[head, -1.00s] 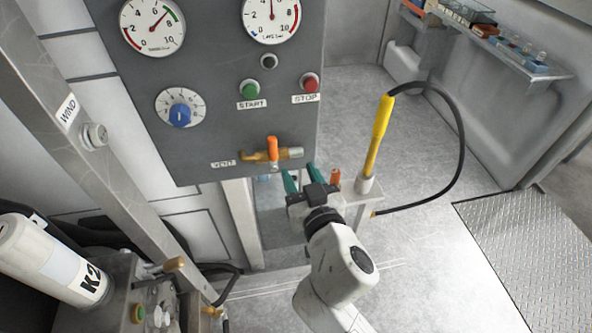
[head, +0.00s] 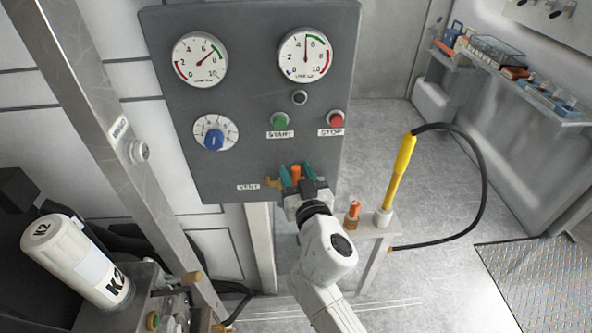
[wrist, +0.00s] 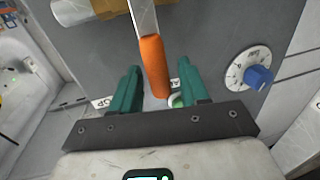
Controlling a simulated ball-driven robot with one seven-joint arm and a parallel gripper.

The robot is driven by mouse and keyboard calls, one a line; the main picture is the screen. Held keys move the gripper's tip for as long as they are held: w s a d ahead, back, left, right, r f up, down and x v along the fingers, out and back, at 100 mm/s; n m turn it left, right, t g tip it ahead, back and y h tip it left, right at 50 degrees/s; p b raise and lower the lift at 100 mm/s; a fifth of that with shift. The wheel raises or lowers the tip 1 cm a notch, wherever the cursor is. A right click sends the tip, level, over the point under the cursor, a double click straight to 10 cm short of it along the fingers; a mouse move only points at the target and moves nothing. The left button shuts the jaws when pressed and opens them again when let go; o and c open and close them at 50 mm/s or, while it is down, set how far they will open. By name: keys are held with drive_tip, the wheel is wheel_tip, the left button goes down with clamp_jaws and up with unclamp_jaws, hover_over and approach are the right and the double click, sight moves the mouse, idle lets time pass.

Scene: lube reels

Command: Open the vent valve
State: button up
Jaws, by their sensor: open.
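The vent valve has an orange handle (head: 296,174) and a brass body (head: 271,183) at the bottom of the grey panel (head: 262,160), right of the VENT label (head: 248,187). My gripper (head: 296,172) is at the valve, with its two green fingers on either side of the orange handle. In the wrist view my gripper (wrist: 155,92) is open, and the orange handle (wrist: 153,65) stands between the green fingers with gaps on both sides. Above the handle the brass pipe end (wrist: 75,10) shows. My gripper hides part of the valve in the head view.
Two gauges (head: 200,59), a blue knob (head: 213,138), a green START button (head: 279,121) and a red STOP button (head: 336,119) are on the panel. A yellow tool (head: 399,172) with a black hose stands on a small stand at the right. A white cylinder (head: 75,255) is at lower left.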

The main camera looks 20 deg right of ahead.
drive_tip(key=shift+w, duration=0.2)
clamp_jaws()
idle(0.3)
